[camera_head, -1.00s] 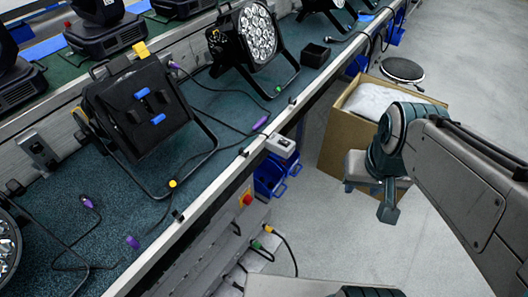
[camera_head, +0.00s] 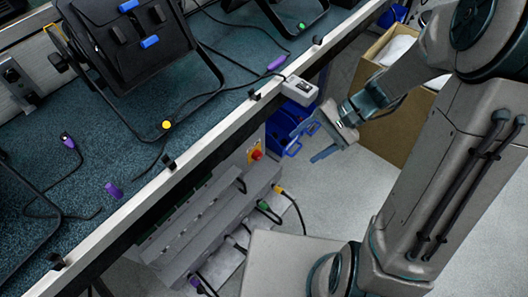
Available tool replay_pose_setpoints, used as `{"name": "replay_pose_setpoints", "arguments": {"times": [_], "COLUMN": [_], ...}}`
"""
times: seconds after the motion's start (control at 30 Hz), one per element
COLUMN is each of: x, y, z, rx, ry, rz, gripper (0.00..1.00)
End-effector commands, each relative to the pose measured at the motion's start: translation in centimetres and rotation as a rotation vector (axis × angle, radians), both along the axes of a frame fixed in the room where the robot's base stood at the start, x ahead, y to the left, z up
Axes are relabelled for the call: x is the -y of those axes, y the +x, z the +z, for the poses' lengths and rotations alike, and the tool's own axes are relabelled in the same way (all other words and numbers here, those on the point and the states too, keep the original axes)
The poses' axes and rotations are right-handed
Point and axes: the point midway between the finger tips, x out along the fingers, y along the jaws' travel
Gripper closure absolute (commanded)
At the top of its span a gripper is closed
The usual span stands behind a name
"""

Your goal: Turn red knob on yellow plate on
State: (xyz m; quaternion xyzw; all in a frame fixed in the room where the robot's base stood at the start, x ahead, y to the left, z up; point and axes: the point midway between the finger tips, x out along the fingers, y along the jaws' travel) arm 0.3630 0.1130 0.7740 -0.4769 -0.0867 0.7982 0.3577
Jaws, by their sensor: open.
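The red knob (camera_head: 257,155) sits on a small yellow plate (camera_head: 250,158) on the front of a grey unit under the bench edge. It faces the open floor side. My gripper (camera_head: 318,142) is to the right of the knob, in front of the blue crates, with its fingers apart and nothing between them. A gap shows between gripper and knob. The knob's exact turn position is too small to read.
The bench (camera_head: 225,145) overhangs just above the knob. A white switch box (camera_head: 299,90) hangs on its edge above my gripper. Blue crates (camera_head: 284,128) and a cardboard box (camera_head: 390,130) stand behind. Cables with yellow and green plugs (camera_head: 277,189) stick out below the knob.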

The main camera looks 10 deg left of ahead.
Motion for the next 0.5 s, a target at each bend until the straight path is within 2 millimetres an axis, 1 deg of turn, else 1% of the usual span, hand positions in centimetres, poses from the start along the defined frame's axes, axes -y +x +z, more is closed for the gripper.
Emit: {"name": "replay_pose_setpoints", "arguments": {"times": [0.03,0.27,0.3,0.37,0.4,0.47,0.5], "x": [-0.6,-3.1,-3.4,-3.8,-4.0,-4.3,-4.4], "y": [0.7,4.3,5.0,6.0,6.7,7.7,8.3], "z": [-3.2,-11.8,-13.4,-15.9,-17.6,-20.2,-22.0], "rx": [-0.051,-0.223,-0.251,-0.289,-0.313,-0.347,-0.369], "ry": [0.049,0.28,0.32,0.376,0.414,0.468,0.504], "rz": [-0.036,-0.225,-0.263,-0.322,-0.362,-0.424,-0.47], "gripper": [0.36,0.36,0.36,0.36,0.36,0.36,0.36]}}
